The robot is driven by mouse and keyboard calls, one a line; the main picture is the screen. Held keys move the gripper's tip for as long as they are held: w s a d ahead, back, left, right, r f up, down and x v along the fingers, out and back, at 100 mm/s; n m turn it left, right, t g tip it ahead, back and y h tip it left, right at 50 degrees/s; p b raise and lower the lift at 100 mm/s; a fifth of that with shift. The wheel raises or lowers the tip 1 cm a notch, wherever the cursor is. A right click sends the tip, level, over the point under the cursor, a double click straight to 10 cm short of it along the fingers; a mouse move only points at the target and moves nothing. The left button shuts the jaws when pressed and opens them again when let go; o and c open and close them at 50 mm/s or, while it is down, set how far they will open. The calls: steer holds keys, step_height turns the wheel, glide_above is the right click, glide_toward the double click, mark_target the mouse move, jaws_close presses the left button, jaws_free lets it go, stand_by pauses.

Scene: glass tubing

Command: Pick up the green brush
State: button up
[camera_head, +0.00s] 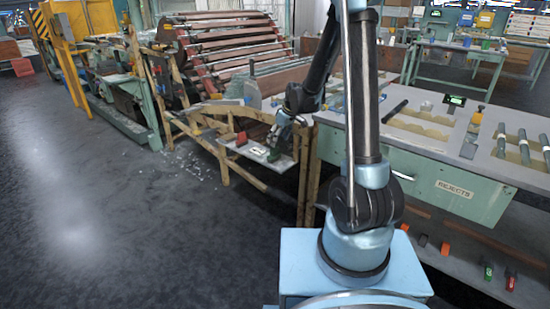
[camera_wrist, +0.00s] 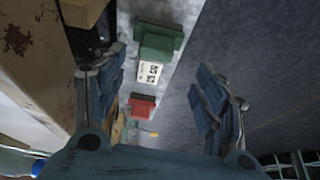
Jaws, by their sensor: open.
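The green brush (camera_wrist: 160,42) lies on a narrow pale shelf in the upper middle of the wrist view. It also shows as a small dark green shape (camera_head: 274,156) beside my gripper in the head view. My gripper (camera_wrist: 157,78) is open and empty, with one blue finger on each side of the picture. The brush appears between and beyond the fingertips, with no contact visible. How far the fingers are above it I cannot tell. In the head view my gripper (camera_head: 281,140) is over the right part of the shelf.
A white printed label (camera_wrist: 148,72) and a red brush-like block (camera_wrist: 143,105) lie along the same shelf (camera_head: 262,167). A wooden frame surrounds the shelf. The green REJECTS bench (camera_head: 440,180) stands to the right. Open dark floor (camera_head: 110,220) lies left.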

mark_target(274, 154)
steer(key=shift+w+x, duration=0.2)
steer(key=shift+x, duration=3.7)
steer(key=shift+d, duration=0.15)
steer(key=c, duration=1.2)
